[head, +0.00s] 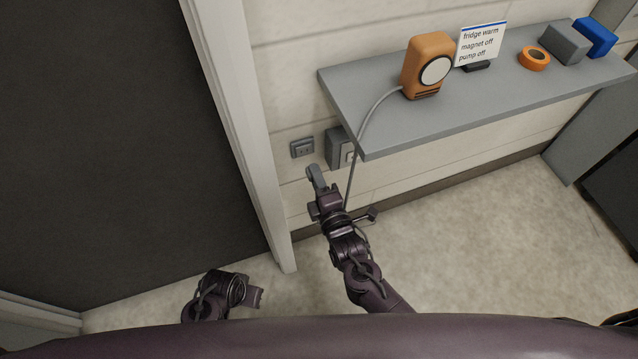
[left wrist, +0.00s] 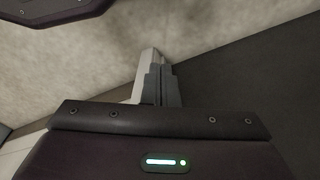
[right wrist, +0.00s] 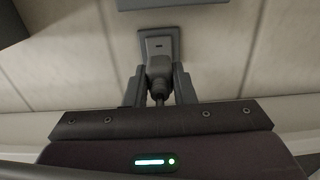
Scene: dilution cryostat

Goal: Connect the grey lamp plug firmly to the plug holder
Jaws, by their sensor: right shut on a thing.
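The grey plug (right wrist: 159,68) is between the two fingers of my right gripper (right wrist: 159,82), which is shut on it; its cord runs back toward the wrist. In the right wrist view the plug overlaps the lower part of a grey wall plate (right wrist: 160,40) with a dark slot, and I cannot tell whether they touch. In the head view my right gripper (head: 315,180) is below a small grey wall socket (head: 302,147). The orange lamp (head: 427,65) stands on the shelf, with its grey cable hanging down. My left gripper (head: 255,298) is low by the door, its fingers together and empty.
A grey box (head: 337,148) is on the wall right of the socket, close under the shelf (head: 375,135). The shelf also holds a sign (head: 481,44), orange tape (head: 534,59), a grey block (head: 565,43) and a blue one (head: 596,37). A white door frame (head: 240,120) stands left.

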